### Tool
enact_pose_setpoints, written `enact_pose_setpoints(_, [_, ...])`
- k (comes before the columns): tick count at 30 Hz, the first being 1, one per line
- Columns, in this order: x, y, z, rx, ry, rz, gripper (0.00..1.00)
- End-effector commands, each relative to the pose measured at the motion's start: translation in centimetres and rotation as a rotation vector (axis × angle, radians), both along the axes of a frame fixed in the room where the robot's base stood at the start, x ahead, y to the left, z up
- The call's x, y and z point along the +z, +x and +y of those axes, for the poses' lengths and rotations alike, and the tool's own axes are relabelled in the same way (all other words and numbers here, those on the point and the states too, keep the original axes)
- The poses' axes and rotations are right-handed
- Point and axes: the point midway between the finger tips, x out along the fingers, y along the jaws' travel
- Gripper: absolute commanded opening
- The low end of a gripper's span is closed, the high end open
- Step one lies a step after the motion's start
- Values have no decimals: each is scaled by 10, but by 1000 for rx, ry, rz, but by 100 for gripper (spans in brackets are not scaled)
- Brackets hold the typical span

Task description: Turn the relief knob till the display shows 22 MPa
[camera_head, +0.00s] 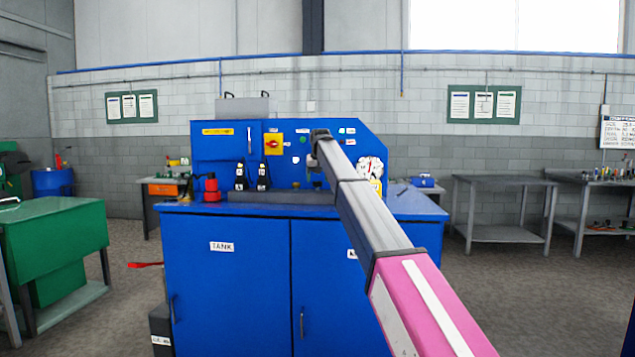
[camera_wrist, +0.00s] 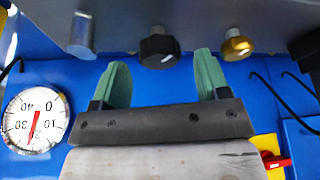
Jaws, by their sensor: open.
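My gripper (camera_wrist: 160,72) shows two green fingers standing apart in the wrist view, with nothing between them touching either finger. A black knob (camera_wrist: 159,48) lies just ahead of the gap, roughly centred. Its label is not visible, so I cannot tell if it is the relief knob. A brass knob (camera_wrist: 236,45) is to the right of the fingers and a silver cylinder (camera_wrist: 83,36) to the left. A round gauge (camera_wrist: 36,120) with a red needle appears upside down at the left. In the head view my arm covers part of the blue panel (camera_head: 225,148); no MPa display is readable.
The blue bench (camera_head: 185,208) has tank doors below. A red-handled yellow switch (camera_head: 273,144), two dark bottle-shaped items (camera_head: 263,178) and a red item (camera_head: 211,188) are left of my arm. Black cables (camera_wrist: 272,88) run at the right in the wrist view. Grey tables (camera_head: 505,181) stand further right.

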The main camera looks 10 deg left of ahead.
Motion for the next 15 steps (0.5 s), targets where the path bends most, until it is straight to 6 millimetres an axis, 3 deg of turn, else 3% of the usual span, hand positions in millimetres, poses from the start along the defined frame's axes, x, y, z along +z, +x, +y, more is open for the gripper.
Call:
enact_pose_setpoints(9, [56, -22, -6, 0, 1, -2, 69])
enact_pose_setpoints(15, [79, -31, -9, 0, 0, -1, 69])
